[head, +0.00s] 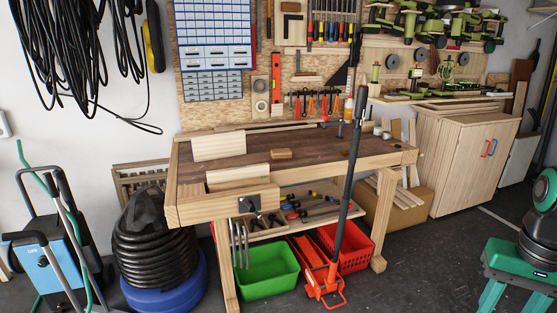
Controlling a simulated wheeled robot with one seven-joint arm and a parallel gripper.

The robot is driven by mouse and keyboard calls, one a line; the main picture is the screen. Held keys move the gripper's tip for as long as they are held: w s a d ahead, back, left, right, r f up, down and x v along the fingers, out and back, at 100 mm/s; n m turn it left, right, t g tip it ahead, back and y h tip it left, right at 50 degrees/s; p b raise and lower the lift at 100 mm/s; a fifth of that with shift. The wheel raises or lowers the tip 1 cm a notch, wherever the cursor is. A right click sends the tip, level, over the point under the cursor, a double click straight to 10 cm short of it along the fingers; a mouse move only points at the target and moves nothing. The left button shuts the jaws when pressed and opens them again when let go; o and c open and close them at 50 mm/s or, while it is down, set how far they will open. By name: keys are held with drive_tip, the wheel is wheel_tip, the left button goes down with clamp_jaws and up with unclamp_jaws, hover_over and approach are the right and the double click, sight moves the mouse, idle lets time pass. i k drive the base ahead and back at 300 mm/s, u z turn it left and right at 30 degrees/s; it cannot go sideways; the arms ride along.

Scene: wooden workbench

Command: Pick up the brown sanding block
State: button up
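The brown sanding block (281,154) is a small block lying flat on the dark top of the wooden workbench (330,150), near the middle. Nothing touches it or covers it in the head view. My gripper is not in view.
A long black handle (356,135) rises in front of the bench from a red floor jack (318,272). The bench top around the block is clear.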

sight(282, 154)
drive_tip(key=z, duration=0.4)
drive_tip(key=i, duration=1.5)
drive_tip(key=u, duration=0.55)
drive_tip(key=i, duration=0.5)
drive_tip(key=u, duration=0.4)
